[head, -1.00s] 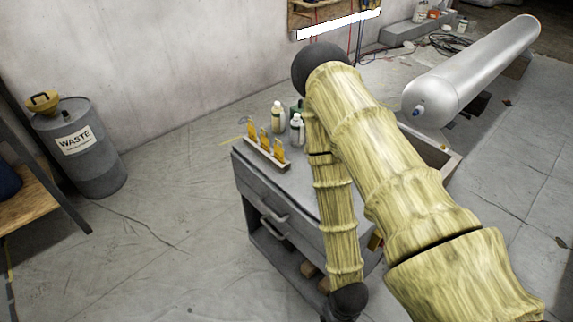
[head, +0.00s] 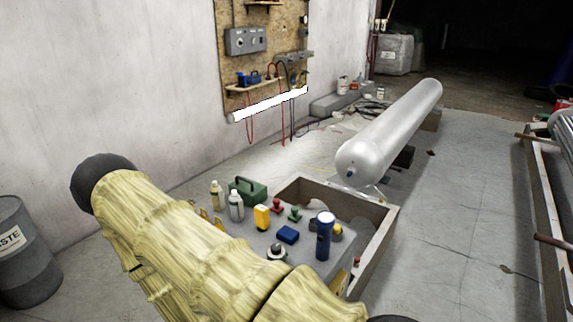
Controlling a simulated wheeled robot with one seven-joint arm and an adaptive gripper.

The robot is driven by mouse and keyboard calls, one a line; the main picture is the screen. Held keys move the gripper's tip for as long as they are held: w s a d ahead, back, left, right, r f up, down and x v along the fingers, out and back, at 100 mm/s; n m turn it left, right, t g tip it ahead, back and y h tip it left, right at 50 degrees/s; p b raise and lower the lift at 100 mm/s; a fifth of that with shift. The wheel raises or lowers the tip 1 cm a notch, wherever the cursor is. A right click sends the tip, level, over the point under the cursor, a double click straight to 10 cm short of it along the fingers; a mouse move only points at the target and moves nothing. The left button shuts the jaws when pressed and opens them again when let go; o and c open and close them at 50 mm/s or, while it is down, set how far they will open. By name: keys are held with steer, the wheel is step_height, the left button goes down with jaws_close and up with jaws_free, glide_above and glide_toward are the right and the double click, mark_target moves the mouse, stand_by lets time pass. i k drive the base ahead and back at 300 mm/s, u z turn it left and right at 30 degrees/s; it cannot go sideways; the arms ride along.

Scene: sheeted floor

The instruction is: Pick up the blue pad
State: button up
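The blue pad (head: 288,235) is a small flat blue block lying on the grey top of a workbench (head: 318,268), right of the middle in the head view. It lies between a yellow device (head: 262,217) and a dark blue upright cylinder (head: 325,236). Nothing touches it that I can see. My arm, in a yellow-green ribbed cover, crosses the lower left and hides the bench's front left part. My gripper is not in view.
Two bottles (head: 236,205), a green case (head: 248,190), red and green knobbed pieces (head: 295,215) and a round dark piece (head: 277,252) stand around the pad.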

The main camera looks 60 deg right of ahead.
mark_target(288, 235)
steer(key=u, duration=1.3)
steer(key=k, duration=1)
steer(key=z, duration=1.85)
